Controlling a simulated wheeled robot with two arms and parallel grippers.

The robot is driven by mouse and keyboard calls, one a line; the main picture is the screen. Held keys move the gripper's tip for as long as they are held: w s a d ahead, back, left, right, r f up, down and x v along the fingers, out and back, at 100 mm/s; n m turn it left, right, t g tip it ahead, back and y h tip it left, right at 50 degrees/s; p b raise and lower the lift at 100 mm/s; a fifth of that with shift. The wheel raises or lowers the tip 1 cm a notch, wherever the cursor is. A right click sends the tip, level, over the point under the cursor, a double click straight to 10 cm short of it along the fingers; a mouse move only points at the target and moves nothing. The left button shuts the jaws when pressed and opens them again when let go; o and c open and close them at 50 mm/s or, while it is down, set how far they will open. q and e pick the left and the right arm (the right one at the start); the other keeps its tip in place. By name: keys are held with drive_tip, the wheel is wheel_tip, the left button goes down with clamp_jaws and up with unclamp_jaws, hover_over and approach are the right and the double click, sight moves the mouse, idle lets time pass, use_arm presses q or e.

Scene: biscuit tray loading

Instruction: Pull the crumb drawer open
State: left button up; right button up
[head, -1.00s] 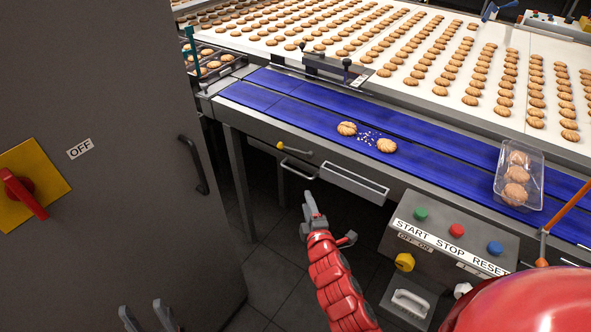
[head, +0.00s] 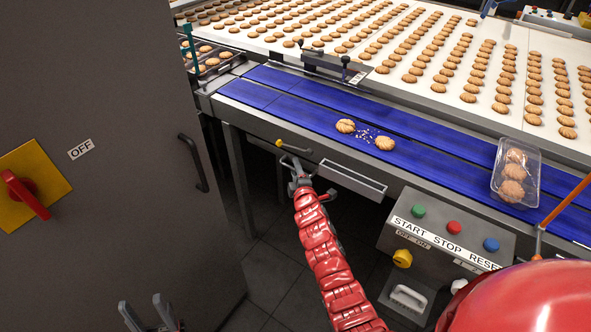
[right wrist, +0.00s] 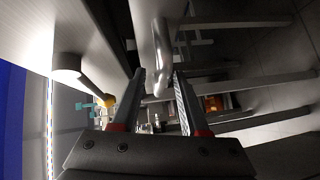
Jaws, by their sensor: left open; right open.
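The crumb drawer handle is a grey bar (right wrist: 161,60) in the right wrist view, between the tips of my right gripper (right wrist: 160,78). The jaws are open around it; I cannot tell whether either finger touches it. In the head view, my right gripper (head: 298,180) is at the machine's front below the blue belt, covering most of the handle. The drawer front is partly hidden by my gripper, and no opening shows around it. My left gripper (head: 141,303) is open and empty at the bottom left, by the grey cabinet.
A yellow-tipped lever (head: 280,143) sits just left of the handle. An open grey trough (head: 352,180) is just right. The button box (head: 440,240) juts out further right. The blue belt (head: 285,108) carries biscuits, crumbs and a clear tray (head: 516,175). The grey cabinet (head: 110,235) stands left.

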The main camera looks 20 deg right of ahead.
drive_tip(key=shift+w+f, duration=0.1)
drive_tip(key=shift+w, duration=0.05)
clamp_jaws()
idle(1.4)
